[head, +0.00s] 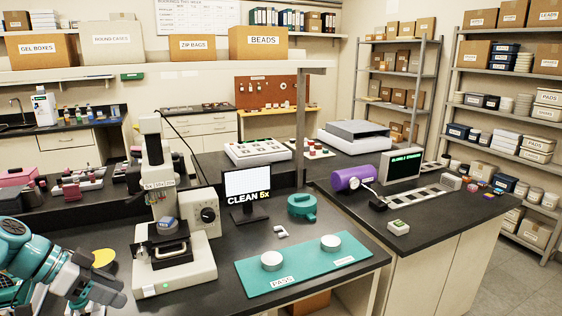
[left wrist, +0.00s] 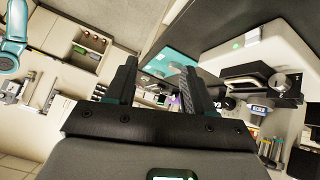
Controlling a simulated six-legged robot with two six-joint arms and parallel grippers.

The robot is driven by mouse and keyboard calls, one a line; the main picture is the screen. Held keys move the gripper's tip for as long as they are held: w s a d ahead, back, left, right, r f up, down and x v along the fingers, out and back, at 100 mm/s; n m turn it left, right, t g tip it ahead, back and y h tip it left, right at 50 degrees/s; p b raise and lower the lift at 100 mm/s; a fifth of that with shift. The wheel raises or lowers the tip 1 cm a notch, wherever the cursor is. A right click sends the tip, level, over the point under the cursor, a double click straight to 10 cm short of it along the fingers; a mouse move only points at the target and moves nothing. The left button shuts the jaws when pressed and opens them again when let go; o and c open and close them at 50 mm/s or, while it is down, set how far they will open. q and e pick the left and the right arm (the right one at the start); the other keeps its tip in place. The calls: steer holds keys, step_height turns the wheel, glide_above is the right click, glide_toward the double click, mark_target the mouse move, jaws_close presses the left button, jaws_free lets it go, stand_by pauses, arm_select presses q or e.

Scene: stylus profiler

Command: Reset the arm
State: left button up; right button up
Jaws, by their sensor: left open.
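The profiler (head: 203,262) is a cream instrument with a tall column, a side box with a dark round knob (head: 208,214), and a black stage (head: 170,249). A grey-blue piece (head: 167,226) is at the stage, under the head. I cannot tell whether it is touched from above. My left gripper (head: 112,291) is low at the left, apart from the profiler's base. It is open and empty. In the left wrist view the spread fingers (left wrist: 160,88) have nothing between them, and the tilted profiler (left wrist: 262,55) is at the right. My right gripper is not in view.
A teal mat (head: 296,272) bears two white round pieces. A teal round pot (head: 301,206) and a small white part (head: 281,231) are nearby. A yellow disc (head: 103,258) lies near my left arm.

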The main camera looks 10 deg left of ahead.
arm_select(q)
steer(key=s+d+f+n+g+y+b, duration=0.15)
steer(key=d+f, duration=0.35)
steer(key=f, duration=0.5)
steer(key=w+d+f+n+g, duration=0.1)
steer(key=d+f+n, duration=0.25)
steer(key=f, duration=0.75)
steer(key=s+d+f+n+g+y+b, duration=0.15)
steer(key=d+f, duration=0.35)
steer(key=f, duration=0.5)
steer(key=s+d+f+n+b, duration=0.1)
steer(key=s+d+f+n, duration=0.1)
steer(key=s+d+f, duration=0.5)
steer(key=s+d+f+n+b, duration=0.1)
steer(key=s+d+f, duration=0.6)
steer(key=s, duration=0.4)
steer(key=shift+d+n+y, duration=0.2)
steer(key=shift+n+y, duration=0.1)
steer(key=shift+n, duration=0.05)
steer(key=shift+f, duration=0.1)
